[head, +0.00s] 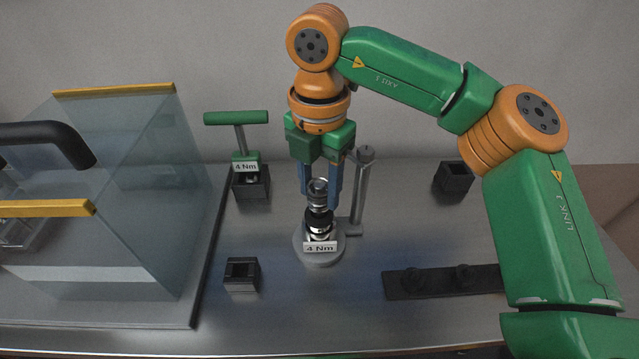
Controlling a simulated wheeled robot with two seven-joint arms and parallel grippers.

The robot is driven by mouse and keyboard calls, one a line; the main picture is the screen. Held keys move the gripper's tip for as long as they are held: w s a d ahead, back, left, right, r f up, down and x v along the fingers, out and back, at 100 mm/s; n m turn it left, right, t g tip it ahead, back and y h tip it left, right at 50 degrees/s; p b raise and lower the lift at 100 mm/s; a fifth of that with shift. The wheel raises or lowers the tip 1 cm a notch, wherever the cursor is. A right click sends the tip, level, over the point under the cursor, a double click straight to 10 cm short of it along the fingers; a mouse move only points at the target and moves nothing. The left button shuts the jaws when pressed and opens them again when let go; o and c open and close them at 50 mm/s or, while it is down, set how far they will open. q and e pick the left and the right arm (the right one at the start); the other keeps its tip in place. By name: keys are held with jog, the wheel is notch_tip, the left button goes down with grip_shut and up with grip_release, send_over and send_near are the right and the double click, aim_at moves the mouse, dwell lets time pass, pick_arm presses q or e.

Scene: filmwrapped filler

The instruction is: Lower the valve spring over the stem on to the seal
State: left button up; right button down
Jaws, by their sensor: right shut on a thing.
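My right gripper (320,192) points down over the round grey stand (322,258) with its blue fingers on either side of a small metallic coiled piece, which looks like the valve spring (317,188). The gripper is shut on it. Directly below is a black part (319,221) on a shiny metal piece (321,236) on the stand, behind a "4 Nm" label (320,247). The spring appears upright and in line with this stack. The stem and seal are not clearly distinguishable, and I cannot tell whether the spring is around the stem. My left gripper is not in view.
A grey post (360,190) rises close to the right of the stand. A green T-handled tool (238,135) stands in a black holder behind left. Black blocks sit at front left (241,274) and back right (454,180). A dark rail (440,281) lies front right; a clear-walled enclosure (130,200) fills the left.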

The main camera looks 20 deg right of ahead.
jog(key=shift+f+b, duration=0.75)
jog(key=shift+f, duration=0.15)
jog(key=shift+c, duration=1.4)
grip_release()
notch_tip(320, 180, up, 7)
jog(key=shift+r+p, duration=0.1)
jog(key=shift+p, duration=0.25)
